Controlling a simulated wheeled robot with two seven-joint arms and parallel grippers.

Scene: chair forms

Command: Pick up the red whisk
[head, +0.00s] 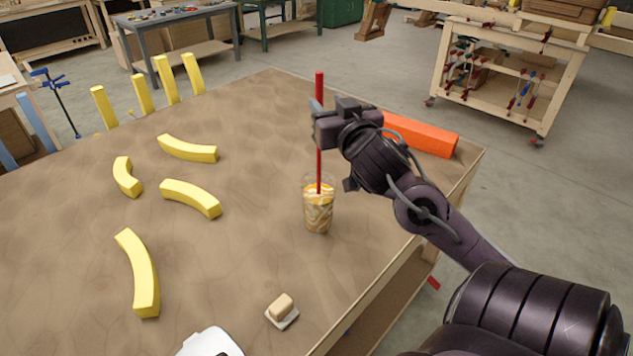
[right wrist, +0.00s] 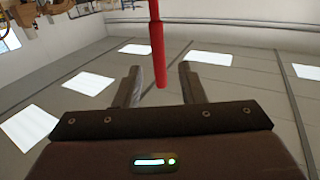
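The red whisk (head: 319,160) shows in the head view as a thin red rod standing upright in a patterned glass (head: 318,212) on the table. Its lower end is hidden inside the glass. My right gripper (head: 318,108) is at the upper part of the rod, above the glass. In the right wrist view the red rod (right wrist: 157,50) lies between the two spread fingers of my right gripper (right wrist: 160,88), with a gap on each side. My left gripper is not in view.
The brown table (head: 240,260) carries several yellow curved pieces (head: 188,149) at left. An orange block (head: 420,135) lies behind my right arm. A small dish with a tan block (head: 281,308) and a white object (head: 209,342) are near the front edge.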

